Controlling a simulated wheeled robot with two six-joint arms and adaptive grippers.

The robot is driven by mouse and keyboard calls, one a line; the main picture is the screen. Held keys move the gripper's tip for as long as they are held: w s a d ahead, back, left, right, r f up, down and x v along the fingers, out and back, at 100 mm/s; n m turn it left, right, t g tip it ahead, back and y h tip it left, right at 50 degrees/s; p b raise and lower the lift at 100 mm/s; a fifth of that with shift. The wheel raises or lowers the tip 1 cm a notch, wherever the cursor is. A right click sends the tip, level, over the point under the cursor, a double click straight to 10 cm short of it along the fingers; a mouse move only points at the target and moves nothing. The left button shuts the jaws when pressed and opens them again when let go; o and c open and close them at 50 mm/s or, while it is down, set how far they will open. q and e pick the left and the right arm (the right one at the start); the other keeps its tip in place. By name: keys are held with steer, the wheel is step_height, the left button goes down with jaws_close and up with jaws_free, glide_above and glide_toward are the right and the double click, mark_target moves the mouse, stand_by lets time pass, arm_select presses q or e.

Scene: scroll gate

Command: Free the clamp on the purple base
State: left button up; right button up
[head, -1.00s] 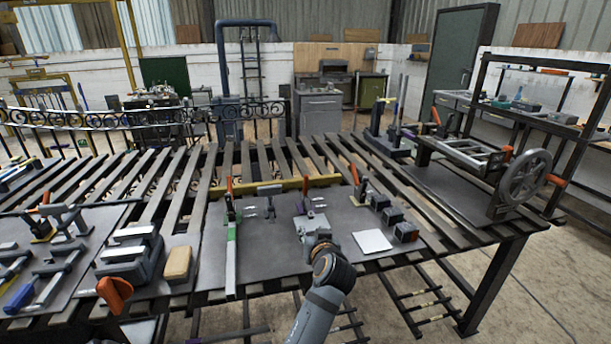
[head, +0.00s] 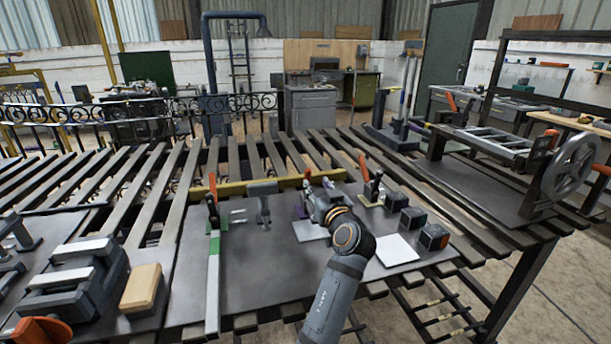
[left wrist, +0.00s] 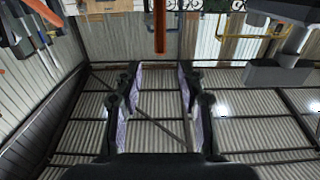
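A purple base (head: 300,208) shows on the bench plate, partly hidden behind my left gripper, so the state of its clamp cannot be told. A red handle (head: 308,175) rises just behind the gripper. My left gripper (head: 322,200) is above the plate at this spot, its fingers mostly hidden in the head view. In the left wrist view, which appears upside down, the two fingers (left wrist: 160,95) are apart with nothing between them. An orange-red handle (left wrist: 160,28) is centred beyond them, towards the top of the picture. My right gripper is not in view.
To the left stands a green-based clamp (head: 213,245) with a red handle. To the right are another red-handled clamp (head: 370,187), several dark blocks (head: 411,219) and a white plate (head: 397,250). A grey T-shaped post (head: 263,200) stands between the green clamp and my gripper.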

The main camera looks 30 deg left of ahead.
mark_target(309, 171)
arm_select(q)
steer(key=x, duration=0.3)
steer(key=p+x, duration=0.1)
steer(key=x, duration=0.2)
steer(key=p+x, duration=0.1)
steer(key=x, duration=0.2)
steer(key=shift+r, duration=0.3)
steer(key=shift+w+a, duration=0.3)
steer(key=shift+a, duration=0.1)
steer(key=shift+f, duration=0.1)
steer(key=shift+c, duration=0.4)
jaws_close()
